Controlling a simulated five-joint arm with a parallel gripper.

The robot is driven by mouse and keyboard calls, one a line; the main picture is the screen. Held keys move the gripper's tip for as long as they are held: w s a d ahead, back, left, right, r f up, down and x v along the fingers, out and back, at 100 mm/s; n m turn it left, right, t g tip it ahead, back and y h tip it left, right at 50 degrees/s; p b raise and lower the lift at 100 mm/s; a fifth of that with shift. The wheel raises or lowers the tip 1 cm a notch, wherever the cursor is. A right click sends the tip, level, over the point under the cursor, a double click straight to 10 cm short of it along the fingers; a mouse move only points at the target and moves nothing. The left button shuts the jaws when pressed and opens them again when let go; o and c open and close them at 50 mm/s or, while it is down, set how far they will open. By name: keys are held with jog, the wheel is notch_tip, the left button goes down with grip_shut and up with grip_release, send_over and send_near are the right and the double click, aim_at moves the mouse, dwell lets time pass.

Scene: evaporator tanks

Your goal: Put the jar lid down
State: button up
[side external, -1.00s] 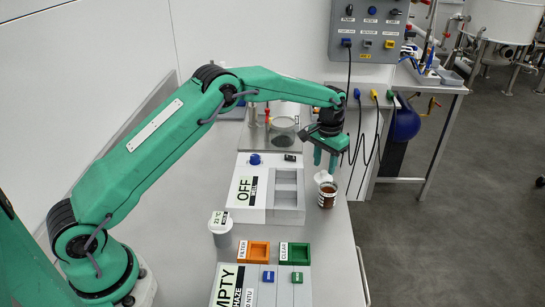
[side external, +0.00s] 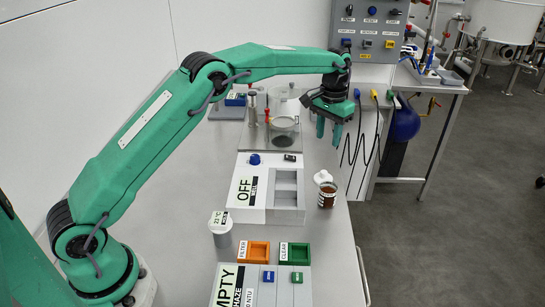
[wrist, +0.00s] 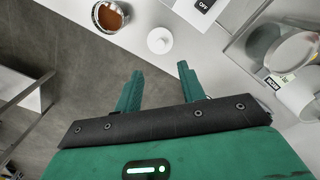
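The white round jar lid (side external: 322,176) lies on the bench just behind the brown jar (side external: 327,196). In the wrist view the lid (wrist: 159,40) lies flat with its knob up, apart from the open-topped jar (wrist: 109,16) holding brown contents. My gripper (side external: 328,138) is raised above the bench, behind the lid in the side view. Its two green fingers (wrist: 160,70) are apart with nothing between them, and they do not touch the lid.
The grey-white unit labelled OFF (side external: 247,190) stands left of the jar. The bench's right edge runs close beside the jar.

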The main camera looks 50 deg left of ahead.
jog(key=shift+r, duration=0.1)
dwell(0.3)
jog(key=s+a+r+t, duration=0.3)
jog(key=s+r, duration=1.2)
jog(key=s, duration=0.2)
jog(key=s+f+t, duration=0.1)
jog(key=s+f, duration=0.1)
jog(key=s, duration=0.9)
jog(key=s+a+f+t, duration=0.1)
jog(key=s+f, duration=0.1)
jog(key=s, duration=0.9)
jog(key=shift+s+f+t, duration=0.2)
jog(key=shift+f+t, duration=0.05)
jog(key=shift+t, duration=0.05)
